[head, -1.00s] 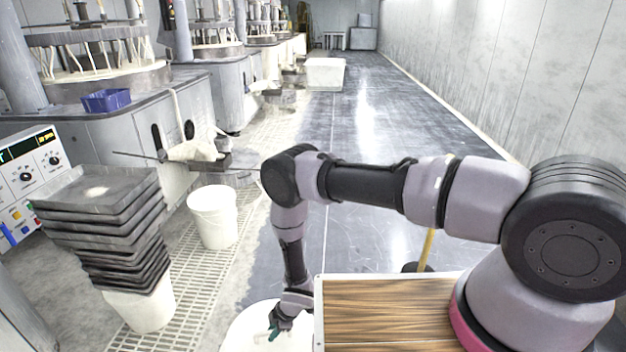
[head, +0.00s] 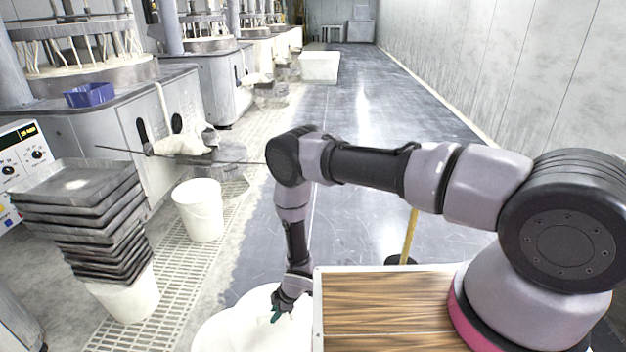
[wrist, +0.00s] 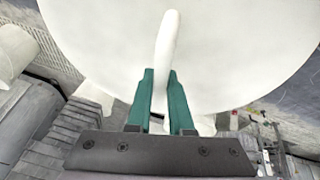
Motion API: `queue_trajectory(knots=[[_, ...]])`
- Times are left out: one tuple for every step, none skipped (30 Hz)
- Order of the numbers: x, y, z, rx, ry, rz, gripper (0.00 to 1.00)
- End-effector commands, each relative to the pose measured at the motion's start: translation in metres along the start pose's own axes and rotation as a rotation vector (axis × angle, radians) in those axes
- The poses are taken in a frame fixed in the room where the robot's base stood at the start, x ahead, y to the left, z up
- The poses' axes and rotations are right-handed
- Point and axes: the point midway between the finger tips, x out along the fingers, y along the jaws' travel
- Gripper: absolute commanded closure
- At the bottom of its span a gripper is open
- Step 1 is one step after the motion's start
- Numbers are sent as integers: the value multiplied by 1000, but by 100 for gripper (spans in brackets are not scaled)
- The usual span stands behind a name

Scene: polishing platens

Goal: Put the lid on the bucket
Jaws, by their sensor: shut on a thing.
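The lid (head: 262,325) is a wide white disc low in the head view. My gripper (head: 276,314) is shut on its raised handle. In the wrist view the green fingers of my gripper (wrist: 160,95) clasp the white handle (wrist: 167,50), and the lid (wrist: 240,50) fills the top. A second white rounded shape (head: 208,335) shows partly behind the lid's left edge; I cannot tell whether it is a bucket. A white bucket (head: 198,212) stands upright on the floor left of centre, apart from the lid. The lid hides what lies below it.
Dark trays (head: 75,190) are stacked on another white bucket (head: 128,300) at the left. Polishing machines (head: 180,100) line the left side. A wood-topped surface (head: 390,310) lies right of my gripper. The aisle floor (head: 350,150) ahead is mostly clear.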

Motion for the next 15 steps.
queue_trajectory(knots=[[-6,8,1,17,-2,9,100],[-10,13,2,29,-3,14,100],[-14,19,3,43,-5,20,100],[-18,24,4,55,-6,26,100],[-23,30,5,69,-9,32,100],[-29,37,7,87,-11,39,100],[-35,43,9,104,-14,47,100],[-40,49,11,121,-17,53,100],[-48,58,13,144,-20,64,100],[-54,64,15,163,-23,71,100],[-61,72,17,183,-26,81,100],[-72,81,21,212,-30,93,100],[-81,89,23,236,-33,104,100],[-90,98,28,266,-38,116,100],[-105,110,33,305,-44,133,100]])
